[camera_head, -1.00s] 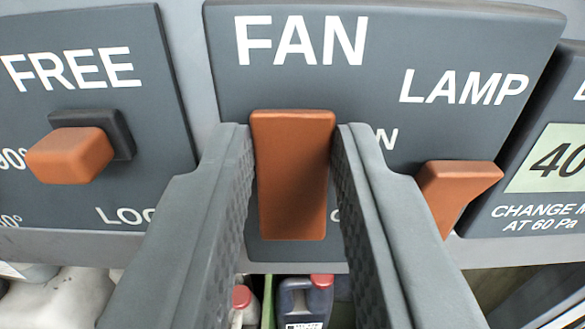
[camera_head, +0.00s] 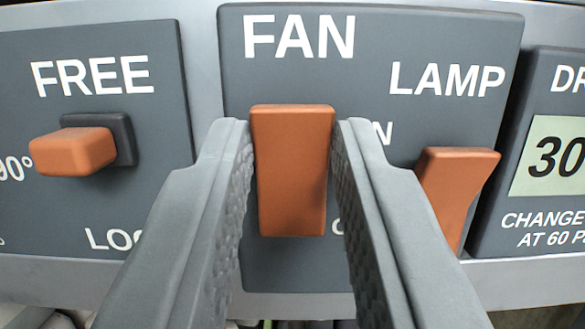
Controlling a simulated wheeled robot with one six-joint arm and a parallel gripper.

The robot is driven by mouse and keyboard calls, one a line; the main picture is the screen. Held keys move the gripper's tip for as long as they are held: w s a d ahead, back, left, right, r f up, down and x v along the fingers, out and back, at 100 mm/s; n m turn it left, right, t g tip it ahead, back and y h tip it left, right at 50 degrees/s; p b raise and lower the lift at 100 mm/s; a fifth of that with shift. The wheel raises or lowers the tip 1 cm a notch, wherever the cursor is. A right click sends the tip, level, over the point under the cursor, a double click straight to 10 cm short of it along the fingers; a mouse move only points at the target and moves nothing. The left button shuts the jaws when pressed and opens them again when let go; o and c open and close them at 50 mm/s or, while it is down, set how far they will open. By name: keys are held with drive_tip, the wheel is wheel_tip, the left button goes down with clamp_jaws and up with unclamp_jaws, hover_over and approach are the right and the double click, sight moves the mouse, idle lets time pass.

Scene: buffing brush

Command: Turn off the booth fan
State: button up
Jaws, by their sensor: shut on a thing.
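The orange fan switch (camera_head: 292,172) sits on a dark grey panel under the white word FAN (camera_head: 300,37), in the middle of the view. My gripper (camera_head: 292,135) has one finger on each side of the switch and is shut on it. The fingers hide parts of the panel and its lettering. Only an N shows right of the switch, and part of a letter shows lower down.
An orange lamp switch (camera_head: 454,195) stands close to the right finger, under the word LAMP. An orange knob (camera_head: 73,151) is on the FREE panel (camera_head: 150,200) at left. A display (camera_head: 552,157) reading 30 is at far right.

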drive_tip(key=o, duration=1)
drive_tip(key=v, duration=1.7)
drive_tip(key=shift+s, duration=0.2)
drive_tip(key=shift+a, duration=0.1)
